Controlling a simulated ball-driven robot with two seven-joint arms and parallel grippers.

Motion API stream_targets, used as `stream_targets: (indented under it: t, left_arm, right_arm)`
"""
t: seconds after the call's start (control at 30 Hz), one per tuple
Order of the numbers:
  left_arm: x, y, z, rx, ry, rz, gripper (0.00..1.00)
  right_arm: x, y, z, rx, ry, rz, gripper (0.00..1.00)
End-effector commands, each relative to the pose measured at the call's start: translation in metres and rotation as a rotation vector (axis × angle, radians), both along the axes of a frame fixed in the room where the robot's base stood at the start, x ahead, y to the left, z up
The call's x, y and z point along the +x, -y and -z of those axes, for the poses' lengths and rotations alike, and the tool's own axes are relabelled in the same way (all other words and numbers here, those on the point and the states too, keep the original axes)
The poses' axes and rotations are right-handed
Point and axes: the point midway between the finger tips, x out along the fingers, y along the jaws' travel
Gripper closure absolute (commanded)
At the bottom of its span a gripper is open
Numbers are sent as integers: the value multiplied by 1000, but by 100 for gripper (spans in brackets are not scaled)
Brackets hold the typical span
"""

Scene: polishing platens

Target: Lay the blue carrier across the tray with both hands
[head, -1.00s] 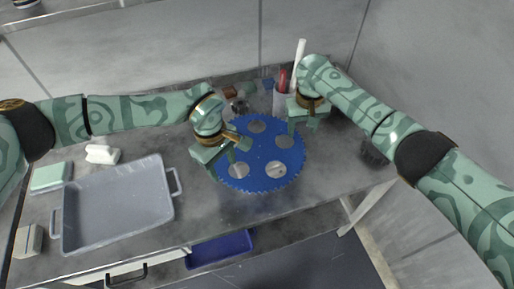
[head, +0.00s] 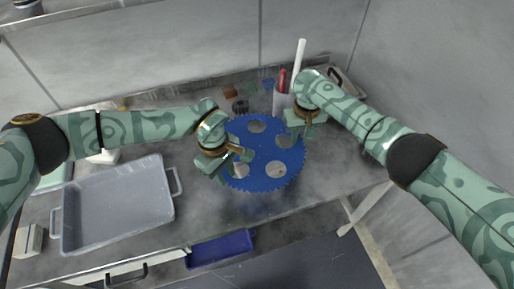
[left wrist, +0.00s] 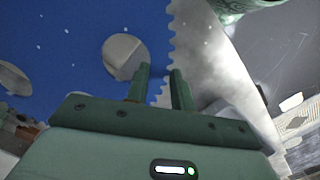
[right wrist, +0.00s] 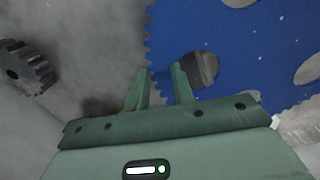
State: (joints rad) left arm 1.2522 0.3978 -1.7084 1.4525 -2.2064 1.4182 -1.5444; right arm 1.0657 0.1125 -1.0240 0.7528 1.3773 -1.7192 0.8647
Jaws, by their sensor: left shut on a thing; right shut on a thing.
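The blue carrier (head: 262,165) is a toothed disc with several round holes, lying flat at the worktop's middle. My left gripper (head: 232,165) is shut on its left edge; in the left wrist view the fingers (left wrist: 160,85) straddle the toothed rim beside a hole. My right gripper (head: 298,130) is shut on its upper right edge; the right wrist view shows the fingers (right wrist: 164,85) either side of the toothed rim. The grey tray (head: 118,205), with two end handles, sits to the left and looks empty. I cannot tell whether the carrier touches the worktop.
A holder (head: 281,103) with red and white tools stands behind the carrier. A dark gear (right wrist: 28,68) lies near my right gripper. A small box (head: 28,240) is left of the tray. A blue bin (head: 220,248) sits below the front edge.

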Motion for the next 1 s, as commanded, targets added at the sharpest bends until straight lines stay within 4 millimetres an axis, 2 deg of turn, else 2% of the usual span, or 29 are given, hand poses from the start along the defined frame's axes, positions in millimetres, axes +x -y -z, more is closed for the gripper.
stream_targets:
  t: [0.27,0.63,1.0]
  left_arm:
    - [1,0,-9,-1,6,1,100]
    - [1,0,-60,-1,27,1,100]
    - [1,1,-62,-1,27,2,100]
  right_arm:
    - [1,0,-10,0,5,0,100]
    - [2,0,-64,0,28,1,100]
    - [2,0,-66,2,29,2,100]
